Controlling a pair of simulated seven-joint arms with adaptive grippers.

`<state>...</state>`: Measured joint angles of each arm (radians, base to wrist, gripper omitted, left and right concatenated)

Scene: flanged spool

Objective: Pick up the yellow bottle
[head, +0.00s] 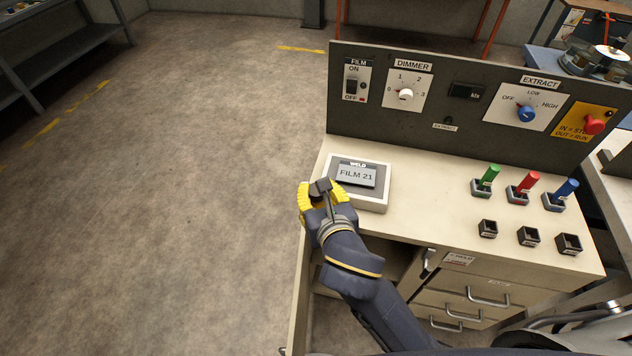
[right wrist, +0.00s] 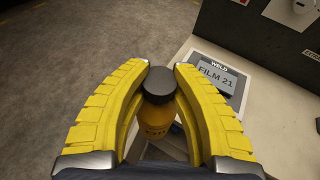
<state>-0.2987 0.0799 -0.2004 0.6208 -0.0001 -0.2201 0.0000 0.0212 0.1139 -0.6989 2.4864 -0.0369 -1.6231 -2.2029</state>
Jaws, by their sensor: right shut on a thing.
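The yellow bottle (right wrist: 157,120) has a dark cap and stands roughly upright between the yellow fingers of my right gripper (right wrist: 162,80) in the right wrist view. The fingers are shut on it, one on each side. In the head view my right gripper (head: 322,193) is at the front left corner of the bench, just left of the film display. There the dark cap (head: 320,186) shows between the fingers; the bottle's body is mostly hidden. I cannot tell whether its base touches anything. My left gripper is not in view.
The display box (head: 357,180) reading "FILM 21" is close beside the gripper on the bench top (head: 430,205). Green (head: 487,180), red (head: 524,187) and blue (head: 562,194) levers stand at the right. A control panel (head: 460,125) rises behind. Open floor lies left.

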